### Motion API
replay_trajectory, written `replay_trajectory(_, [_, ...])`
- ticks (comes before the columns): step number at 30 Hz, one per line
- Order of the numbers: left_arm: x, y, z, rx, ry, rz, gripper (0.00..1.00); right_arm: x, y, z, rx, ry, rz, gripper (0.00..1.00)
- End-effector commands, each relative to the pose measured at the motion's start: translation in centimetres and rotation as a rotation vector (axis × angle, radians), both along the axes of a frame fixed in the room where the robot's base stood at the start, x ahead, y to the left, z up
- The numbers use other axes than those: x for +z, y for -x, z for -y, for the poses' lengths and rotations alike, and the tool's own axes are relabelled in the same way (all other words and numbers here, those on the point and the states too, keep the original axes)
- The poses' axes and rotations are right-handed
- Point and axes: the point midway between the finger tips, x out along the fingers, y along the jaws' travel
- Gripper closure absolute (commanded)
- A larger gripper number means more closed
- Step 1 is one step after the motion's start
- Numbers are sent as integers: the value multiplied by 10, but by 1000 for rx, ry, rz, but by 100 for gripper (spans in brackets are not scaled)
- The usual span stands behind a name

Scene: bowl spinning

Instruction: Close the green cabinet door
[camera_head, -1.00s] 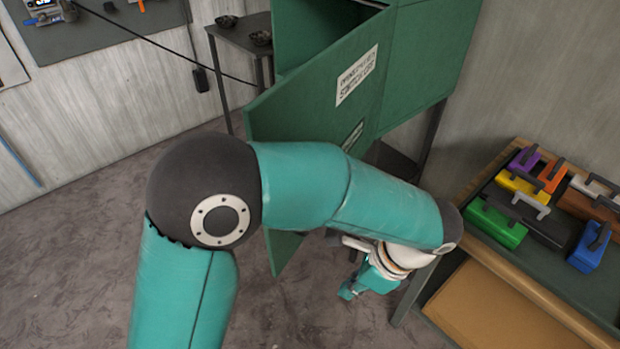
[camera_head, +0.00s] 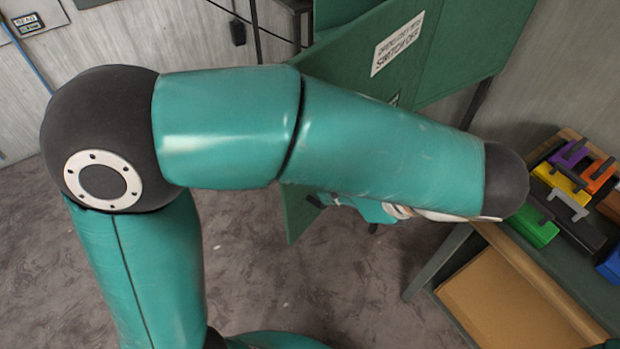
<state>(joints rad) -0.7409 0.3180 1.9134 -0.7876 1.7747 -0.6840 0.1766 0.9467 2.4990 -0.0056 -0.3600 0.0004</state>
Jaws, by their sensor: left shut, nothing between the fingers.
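The green cabinet (camera_head: 478,45) stands at the top right of centre. Its green door (camera_head: 340,50) hangs open, swung out toward me, with a white label on it. My left arm crosses in front and hides much of the door. A lower strip of the door shows below the arm. My left gripper (camera_head: 326,200) is just under the forearm, beside that strip, largely hidden by the arm. It is shut and empty, and its fingers point left toward the door. I cannot tell whether it touches the door. My right gripper is not in view.
A dark table (camera_head: 577,272) at the right holds several coloured toolboxes, among them a green one (camera_head: 533,226) close to my left wrist. A brown board (camera_head: 505,305) is below it. The grey floor (camera_head: 345,290) between door and table is clear.

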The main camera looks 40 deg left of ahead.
Motion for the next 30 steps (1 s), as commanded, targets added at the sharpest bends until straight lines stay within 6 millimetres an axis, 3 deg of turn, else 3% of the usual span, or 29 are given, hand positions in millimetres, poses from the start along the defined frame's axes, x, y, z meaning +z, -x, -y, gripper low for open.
replay_trajectory(2, [-11, 1, -12, 3, 0, -4, 100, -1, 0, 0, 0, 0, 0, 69])
replay_trajectory(9, [-8, -2, -42, 1, 1, 1, 100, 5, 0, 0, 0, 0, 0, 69])
replay_trajectory(30, [-8, -5, -57, -33, 1, 1, 100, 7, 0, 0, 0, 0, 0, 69])
